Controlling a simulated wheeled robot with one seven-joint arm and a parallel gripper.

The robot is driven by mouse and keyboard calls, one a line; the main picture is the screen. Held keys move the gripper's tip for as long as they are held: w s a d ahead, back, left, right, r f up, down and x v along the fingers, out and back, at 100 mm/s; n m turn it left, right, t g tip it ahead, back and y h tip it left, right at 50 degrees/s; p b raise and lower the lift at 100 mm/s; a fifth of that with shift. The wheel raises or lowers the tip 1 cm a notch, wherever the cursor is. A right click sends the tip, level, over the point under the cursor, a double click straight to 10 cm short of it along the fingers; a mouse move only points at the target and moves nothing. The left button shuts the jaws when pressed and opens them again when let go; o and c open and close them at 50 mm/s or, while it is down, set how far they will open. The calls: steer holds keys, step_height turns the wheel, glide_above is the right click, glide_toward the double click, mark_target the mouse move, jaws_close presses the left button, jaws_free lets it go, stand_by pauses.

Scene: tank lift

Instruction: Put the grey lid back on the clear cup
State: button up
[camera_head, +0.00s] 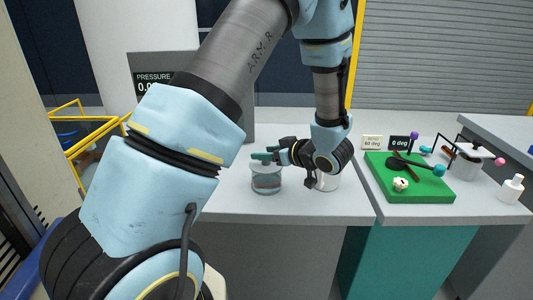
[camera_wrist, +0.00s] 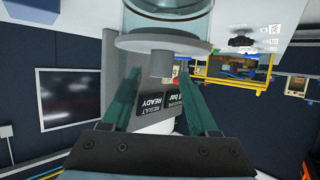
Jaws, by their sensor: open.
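The clear cup (camera_head: 266,184) stands upright on the grey table, with a reddish band low in it. In the wrist view, which is upside down, the cup (camera_wrist: 166,14) is at the top edge. The grey lid (camera_wrist: 163,45) lies across the cup's mouth and looks level; whether it is fully seated I cannot tell. Its grey knob (camera_wrist: 161,66) shows between the tips of my green fingers. My gripper (camera_head: 264,156) reaches in level from the right, just above the cup. My gripper (camera_wrist: 158,72) is open, a finger on each side of the knob, with gaps visible.
A white container (camera_head: 328,181) stands right of the cup, partly hidden by my wrist. A grey pressure panel (camera_head: 155,82) rises behind. The table front is clear.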

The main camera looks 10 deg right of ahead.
steer(key=shift+r, duration=0.5)
steer(key=b+v, duration=0.1)
steer(key=v, duration=1.1)
steer(key=w+a+m+h, duration=0.1)
steer(key=w+h, duration=0.1)
steer(key=w, duration=0.1)
steer(key=w+a+m+h, duration=0.1)
steer(key=w+h, duration=0.2)
steer(key=w, duration=0.1)
steer(key=w+a+m+g+h, duration=0.1)
steer(key=w+h, duration=0.2)
steer(key=shift+w+r+m, duration=0.2)
steer(key=shift+w+m, duration=0.1)
steer(key=shift+m, duration=0.1)
steer(key=s+a+f+m+g, duration=0.3)
steer(key=s+a+g, duration=0.5)
steer(key=s+a, duration=0.7)
steer(key=a+m, duration=0.1)
steer(key=a, duration=0.3)
steer(key=shift+s+a+f+g, duration=0.2)
steer(key=shift+a+f+g, duration=0.05)
steer(key=shift+a+g, duration=0.05)
